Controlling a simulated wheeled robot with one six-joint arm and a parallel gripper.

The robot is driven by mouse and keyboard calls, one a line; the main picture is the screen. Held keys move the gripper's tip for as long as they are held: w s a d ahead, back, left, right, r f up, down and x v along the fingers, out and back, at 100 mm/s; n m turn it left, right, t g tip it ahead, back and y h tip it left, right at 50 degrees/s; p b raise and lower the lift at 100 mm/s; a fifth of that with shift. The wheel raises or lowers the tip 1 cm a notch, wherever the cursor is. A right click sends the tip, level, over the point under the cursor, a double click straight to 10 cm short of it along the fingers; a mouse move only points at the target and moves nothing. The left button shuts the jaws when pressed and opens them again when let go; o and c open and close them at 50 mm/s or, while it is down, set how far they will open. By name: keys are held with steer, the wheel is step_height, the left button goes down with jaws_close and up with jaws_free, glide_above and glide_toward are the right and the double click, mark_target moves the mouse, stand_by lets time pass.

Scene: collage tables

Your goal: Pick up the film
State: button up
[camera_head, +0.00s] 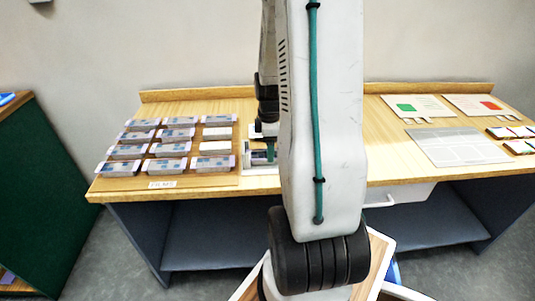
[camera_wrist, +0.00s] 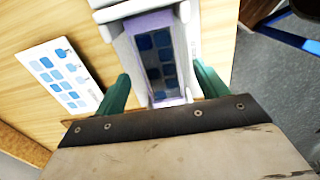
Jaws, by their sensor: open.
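A film pack (camera_wrist: 158,60) with a pale lilac rim and blue squares sits in a white holder (camera_wrist: 110,12) in the wrist view. The green fingers of my gripper (camera_wrist: 161,76) stand apart on either side of the pack's near end. I see no clear contact. In the head view, my gripper (camera_head: 269,150) is low over the table, in front of the pack and partly behind my arm. Several similar film packs (camera_head: 127,152) lie in rows on the left of the table, behind a "FILMS" label (camera_head: 162,184).
A white card with blue squares (camera_wrist: 62,75) lies left of my gripper. On the wooden table (camera_head: 380,150), a grey sheet (camera_head: 456,146) and two cards with green (camera_head: 420,107) and red (camera_head: 478,105) patches lie at the right. My arm hides the table's middle.

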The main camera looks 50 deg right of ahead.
steer(key=shift+f, duration=0.3)
steer(key=c, duration=1)
steer(key=shift+c, duration=0.2)
